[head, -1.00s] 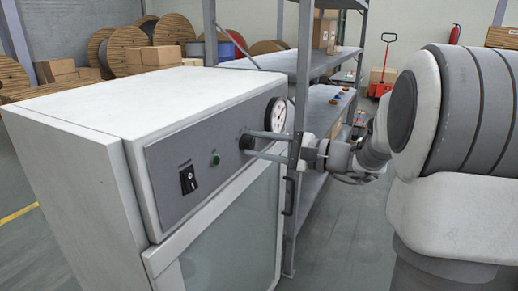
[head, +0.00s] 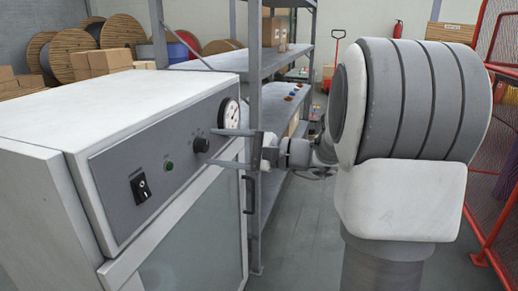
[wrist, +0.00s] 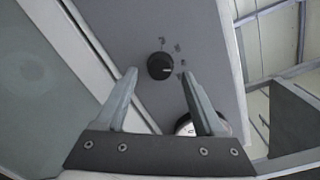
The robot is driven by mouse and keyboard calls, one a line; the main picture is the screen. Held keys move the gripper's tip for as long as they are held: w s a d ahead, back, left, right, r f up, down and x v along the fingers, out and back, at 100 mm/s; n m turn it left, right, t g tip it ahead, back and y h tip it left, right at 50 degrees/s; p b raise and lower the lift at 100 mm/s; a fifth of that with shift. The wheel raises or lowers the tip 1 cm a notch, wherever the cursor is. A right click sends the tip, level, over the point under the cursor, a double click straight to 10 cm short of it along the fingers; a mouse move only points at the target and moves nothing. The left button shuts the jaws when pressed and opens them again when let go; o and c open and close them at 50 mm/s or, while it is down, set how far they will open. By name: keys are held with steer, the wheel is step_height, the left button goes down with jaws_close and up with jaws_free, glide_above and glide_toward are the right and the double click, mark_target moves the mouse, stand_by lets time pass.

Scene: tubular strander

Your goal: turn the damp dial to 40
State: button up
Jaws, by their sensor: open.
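The damp dial is a small black round knob (head: 200,145) on the grey front panel (head: 150,165) of a white cabinet. In the wrist view the dial (wrist: 160,66) carries a light pointer line, with small marks around it too blurred to read. My gripper (head: 211,147) is open and empty, just in front of the dial. In the wrist view my gripper's fingertips (wrist: 158,74) lie to either side of the dial, and the dial shows between and slightly beyond them. The fingers appear clear of it.
A round white gauge (head: 230,112) sits right of the dial, partly behind a finger in the wrist view (wrist: 187,127). A green button (head: 169,166) and a black switch (head: 140,188) are to the left. A grey shelf rack (head: 255,130) stands close behind my gripper.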

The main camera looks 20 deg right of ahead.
steer(key=p+v, duration=0.2)
steer(key=v, duration=1.3)
steer(key=shift+s+d+p, duration=0.25)
steer(key=shift+p, duration=0.15)
steer(key=s+a+f+n+g+h+p, duration=0.1)
steer(key=s+a+f+n+g, duration=0.1)
steer(key=a+n+g, duration=0.3)
steer(key=s+a+f+g+h+p, duration=0.1)
steer(key=s+a+f+g, duration=0.1)
steer(key=a, duration=0.5)
steer(key=s+a+f+n+t+h+b, duration=0.15)
steer(key=s+a+n+h, duration=0.25)
steer(key=s+n+h, duration=0.65)
step_height(320, 180, up, 21)
steer(key=m+p, duration=0.1)
steer(key=p, duration=1.9)
steer(key=shift+s+d+h+p, duration=0.15)
steer(key=shift+s+h+p, duration=0.15)
steer(key=shift+h+p, duration=0.1)
steer(key=shift+f+g, duration=0.1)
steer(key=shift+g, duration=0.15)
